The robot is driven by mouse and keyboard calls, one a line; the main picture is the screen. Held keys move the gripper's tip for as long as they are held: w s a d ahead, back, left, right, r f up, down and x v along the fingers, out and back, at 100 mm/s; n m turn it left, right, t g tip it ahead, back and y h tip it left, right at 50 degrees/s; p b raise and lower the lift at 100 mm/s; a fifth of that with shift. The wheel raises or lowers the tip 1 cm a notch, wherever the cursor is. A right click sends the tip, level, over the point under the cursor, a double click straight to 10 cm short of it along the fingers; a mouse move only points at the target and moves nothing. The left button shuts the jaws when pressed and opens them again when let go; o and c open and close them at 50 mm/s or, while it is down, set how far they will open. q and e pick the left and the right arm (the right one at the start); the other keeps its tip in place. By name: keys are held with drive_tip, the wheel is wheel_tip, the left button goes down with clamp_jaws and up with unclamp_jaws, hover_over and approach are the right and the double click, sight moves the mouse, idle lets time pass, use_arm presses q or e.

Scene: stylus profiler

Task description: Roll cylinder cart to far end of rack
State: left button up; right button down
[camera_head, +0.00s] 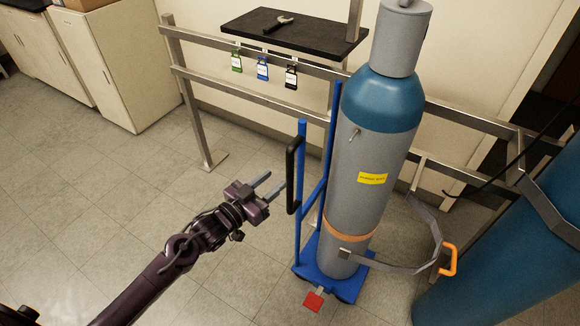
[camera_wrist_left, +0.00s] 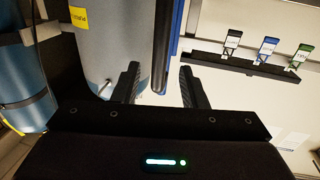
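The blue cylinder cart (camera_head: 302,215) stands on the floor in front of the metal rack (camera_head: 205,75). It carries a tall upright grey gas cylinder (camera_head: 365,160) with a blue shoulder, grey cap and yellow label. The cart has a black handle (camera_head: 293,175) and a red pedal (camera_head: 314,301) at its base. My left gripper (camera_head: 273,187) is open and empty, just left of the handle, fingers pointing toward it. In the left wrist view the handle (camera_wrist_left: 162,45) shows ahead of the gap between the open fingers (camera_wrist_left: 160,87). My right gripper is not in view.
A second blue cylinder (camera_head: 510,245) stands at the right. A grey strap (camera_head: 430,215) with an orange hook (camera_head: 449,260) loops near the cart. A black shelf (camera_head: 290,32) holds a wrench, with colored tags below. Floor at the left is clear up to beige cabinets (camera_head: 115,65).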

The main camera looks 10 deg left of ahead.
sight(287, 170)
use_arm(q)
drive_tip(key=x, duration=0.7)
drive_tip(key=shift+w+d, duration=0.1)
drive_tip(key=shift+w, duration=0.15)
clamp_jaws()
